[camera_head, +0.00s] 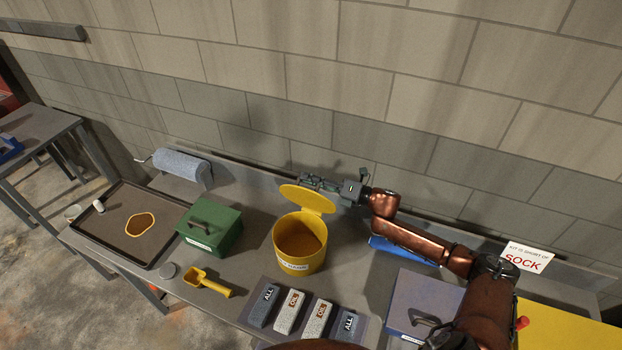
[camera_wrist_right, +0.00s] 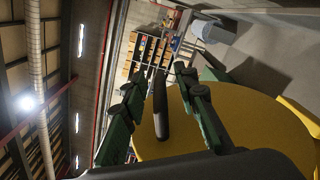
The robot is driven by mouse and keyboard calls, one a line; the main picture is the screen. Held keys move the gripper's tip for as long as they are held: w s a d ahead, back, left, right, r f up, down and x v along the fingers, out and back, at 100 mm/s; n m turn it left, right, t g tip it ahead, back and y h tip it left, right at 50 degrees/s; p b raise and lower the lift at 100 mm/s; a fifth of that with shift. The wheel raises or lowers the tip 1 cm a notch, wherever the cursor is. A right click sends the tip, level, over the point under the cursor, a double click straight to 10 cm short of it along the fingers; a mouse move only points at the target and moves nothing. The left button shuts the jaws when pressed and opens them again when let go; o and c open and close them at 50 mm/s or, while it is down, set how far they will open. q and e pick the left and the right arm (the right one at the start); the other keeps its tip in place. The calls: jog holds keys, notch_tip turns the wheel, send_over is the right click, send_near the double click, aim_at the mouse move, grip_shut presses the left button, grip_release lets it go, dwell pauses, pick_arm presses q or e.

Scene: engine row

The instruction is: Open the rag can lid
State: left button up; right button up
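The yellow rag can (camera_head: 300,262) stands on the bench, its mouth open and its brownish inside showing. Its round yellow lid (camera_head: 308,199) is swung up at the back and tilted. My right gripper (camera_head: 312,181) is at the lid's far upper edge, close against the wall. In the right wrist view the lid (camera_wrist_right: 255,125) lies behind the green fingers. The fingers (camera_wrist_right: 160,95) are spread apart, with a dark bar (camera_wrist_right: 161,105) between them and gaps on both sides; whether they touch the lid is unclear. My left gripper is out of view.
A green box (camera_head: 210,230) with a handle, a yellow scoop (camera_head: 207,283) and a dark tray (camera_head: 110,238) are left of the can. Several labelled blocks (camera_head: 290,312) are in front. The block wall is close behind.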

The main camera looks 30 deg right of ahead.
jog(key=shift+c, duration=0.5)
grip_shut()
